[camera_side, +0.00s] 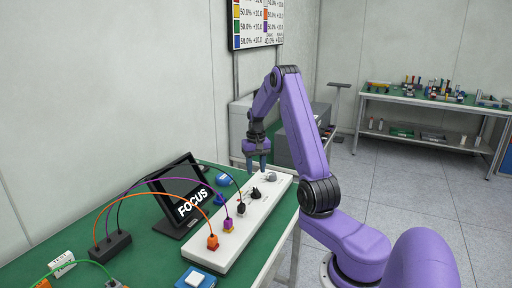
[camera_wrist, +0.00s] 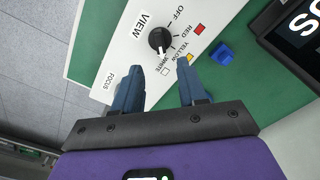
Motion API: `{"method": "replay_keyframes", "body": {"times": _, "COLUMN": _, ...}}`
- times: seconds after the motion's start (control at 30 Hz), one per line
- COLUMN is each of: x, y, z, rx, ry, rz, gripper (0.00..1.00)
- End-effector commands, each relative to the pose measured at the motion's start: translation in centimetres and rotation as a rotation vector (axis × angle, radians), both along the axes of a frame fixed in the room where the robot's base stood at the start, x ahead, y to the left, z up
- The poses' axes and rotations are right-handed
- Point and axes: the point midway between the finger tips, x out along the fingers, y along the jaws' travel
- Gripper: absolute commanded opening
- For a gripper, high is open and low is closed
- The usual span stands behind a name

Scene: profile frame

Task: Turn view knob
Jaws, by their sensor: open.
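The VIEW knob (camera_wrist: 160,40) is round and black with a white pointer. It sits on a white panel (camera_wrist: 118,45), with OFF, RED, YELLOW and WHITE marked around it. In the wrist view its pointer aims down the picture, closest to the WHITE mark (camera_wrist: 165,71). A black knob, seemingly the same one, shows in the side view (camera_side: 255,193). My gripper (camera_wrist: 160,70) is open and empty. Its blue fingertips point toward the knob but are not around it. In the side view my gripper (camera_side: 256,166) hangs above the panel's far end.
A tilted screen reading FOCUS (camera_side: 190,207) stands left of the panel. A small blue block (camera_wrist: 222,53) lies on the green mat. A grey knob (camera_side: 271,177) sits near the panel's far end.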

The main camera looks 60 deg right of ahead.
Motion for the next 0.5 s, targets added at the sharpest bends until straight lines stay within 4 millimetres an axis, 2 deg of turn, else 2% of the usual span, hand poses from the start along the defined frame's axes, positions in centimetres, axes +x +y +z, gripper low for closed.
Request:
{"method": "replay_keyframes", "body": {"times": 0.1, "x": 0.1, "y": -0.1, "z": 2.7, "rx": -0.004, "ry": -0.004, "rz": -0.001, "gripper": 0.41}}
{"method": "replay_keyframes", "body": {"times": 0.3, "x": 0.0, "y": -0.1, "z": 6.4, "rx": -0.004, "ry": -0.003, "rz": -0.001, "gripper": 0.41}}
{"method": "replay_keyframes", "body": {"times": 0.5, "x": 0.0, "y": -0.1, "z": 8.4, "rx": -0.001, "ry": -0.001, "rz": -0.001, "gripper": 0.41}}
